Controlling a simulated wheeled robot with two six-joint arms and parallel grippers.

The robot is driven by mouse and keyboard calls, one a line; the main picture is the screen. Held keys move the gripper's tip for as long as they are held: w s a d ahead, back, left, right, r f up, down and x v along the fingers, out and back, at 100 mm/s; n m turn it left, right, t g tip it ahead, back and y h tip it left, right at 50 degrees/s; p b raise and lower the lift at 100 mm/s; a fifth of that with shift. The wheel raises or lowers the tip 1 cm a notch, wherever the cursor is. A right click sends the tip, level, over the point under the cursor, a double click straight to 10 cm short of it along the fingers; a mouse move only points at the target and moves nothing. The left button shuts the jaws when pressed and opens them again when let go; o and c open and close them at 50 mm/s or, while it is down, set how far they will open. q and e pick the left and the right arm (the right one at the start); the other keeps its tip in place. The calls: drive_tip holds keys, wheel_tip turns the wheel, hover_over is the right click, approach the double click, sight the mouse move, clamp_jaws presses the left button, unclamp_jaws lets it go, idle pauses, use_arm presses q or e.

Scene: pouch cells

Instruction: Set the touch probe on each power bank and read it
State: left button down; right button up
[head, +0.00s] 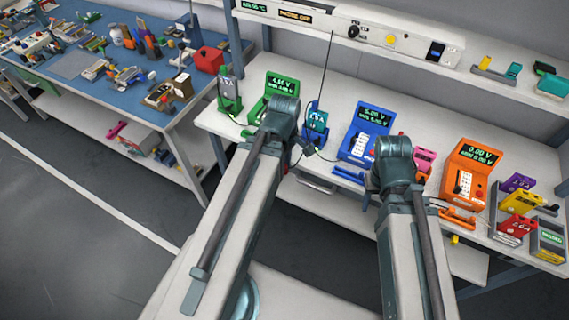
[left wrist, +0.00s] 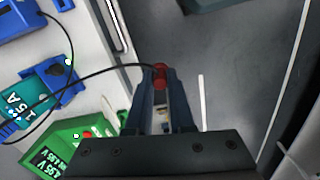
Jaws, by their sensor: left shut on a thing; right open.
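My left gripper (head: 308,150) is shut on a red touch probe (left wrist: 160,74) with a black cable, held clear of the power banks. A teal power bank (head: 317,121) stands in a blue holder beside it; it also shows in the left wrist view (left wrist: 18,98). A grey power bank (head: 229,88) stands in a green holder at the left. A pink power bank (head: 425,157) is partly hidden. A green meter (head: 282,84), blue meter (head: 376,116) and orange meter (head: 478,154) stand along the bench. My right gripper (head: 366,200) is open, mostly hidden behind its arm.
Purple (head: 517,182), yellow (head: 520,202) and red (head: 517,224) packs sit at the bench's right end, beside a box marked passed (head: 549,241). A shelf (head: 400,45) runs above. A blue-topped table (head: 75,65) with clutter stands at the left. The floor is clear.

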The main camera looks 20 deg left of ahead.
use_arm(q)
wheel_tip(320, 180, up, 10)
drive_tip(key=p, duration=0.8)
drive_tip(key=shift+f+p, duration=0.25)
drive_tip(key=shift+p, duration=0.05)
drive_tip(key=shift+f, duration=0.15)
drive_tip(key=shift+w, duration=0.1)
drive_tip(key=shift+w+d, duration=0.7)
drive_tip(key=shift+w, duration=3.5)
drive_tip(key=shift+w+d, duration=0.65)
drive_tip(key=shift+w, duration=3.5)
drive_tip(key=shift+w+d, duration=0.7)
drive_tip(key=shift+w, duration=3.5)
drive_tip(key=shift+g, duration=0.8)
drive_tip(key=f+b, duration=0.5)
drive_tip(key=shift+w, duration=0.2)
drive_tip(key=shift+b, duration=0.3)
